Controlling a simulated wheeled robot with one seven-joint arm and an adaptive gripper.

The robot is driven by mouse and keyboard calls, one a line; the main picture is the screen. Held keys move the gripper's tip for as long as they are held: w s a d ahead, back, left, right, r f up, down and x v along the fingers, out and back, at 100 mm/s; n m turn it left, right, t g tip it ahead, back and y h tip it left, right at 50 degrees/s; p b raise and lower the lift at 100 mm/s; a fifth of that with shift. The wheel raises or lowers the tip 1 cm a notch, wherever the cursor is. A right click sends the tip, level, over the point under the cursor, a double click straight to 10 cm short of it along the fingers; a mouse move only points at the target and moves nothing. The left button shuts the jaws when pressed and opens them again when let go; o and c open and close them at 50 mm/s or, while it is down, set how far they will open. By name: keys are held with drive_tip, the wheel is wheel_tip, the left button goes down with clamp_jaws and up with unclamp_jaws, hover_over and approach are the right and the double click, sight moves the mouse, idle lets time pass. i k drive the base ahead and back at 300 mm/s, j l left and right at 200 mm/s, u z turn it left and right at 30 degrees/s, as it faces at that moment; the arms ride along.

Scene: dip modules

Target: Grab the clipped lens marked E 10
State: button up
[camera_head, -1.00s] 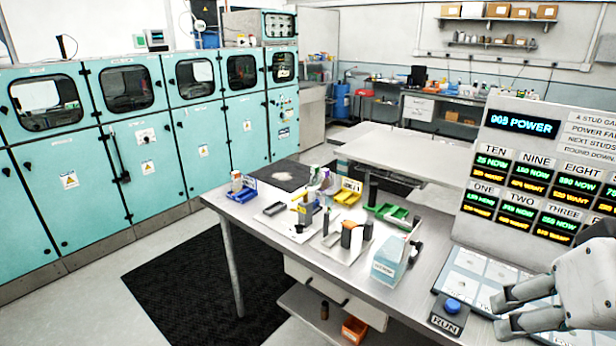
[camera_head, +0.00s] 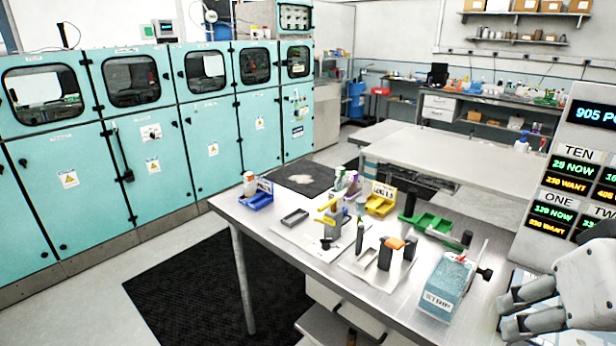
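I cannot make out a lens marked E 10 in this view; the items on the table are too small to read. Small dark and orange-topped pieces (camera_head: 385,256) stand on a pale plate in the middle of the steel table (camera_head: 285,238). My gripper (camera_head: 508,312) is at the lower right, beside the table's right part and below the display panel. Its fingers are partly cut off by the frame edge. A gap shows between the fingers, and nothing is seen between them.
A blue tray (camera_head: 258,200), a yellow tray (camera_head: 381,203) and a green tray (camera_head: 433,224) sit along the table's back. A light-blue box (camera_head: 446,287) stands at the front right. The display panel (camera_head: 570,190) rises at the right. A dark mat (camera_head: 190,285) covers floor at left.

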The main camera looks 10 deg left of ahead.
sight(250, 187)
drive_tip(key=i+j+u, duration=0.25)
drive_tip(key=i+j, duration=0.95)
drive_tip(key=j, duration=0.3)
drive_tip(key=i+j+u, duration=0.3)
drive_tip(key=i+j, duration=1)
drive_tip(key=i, duration=0.05)
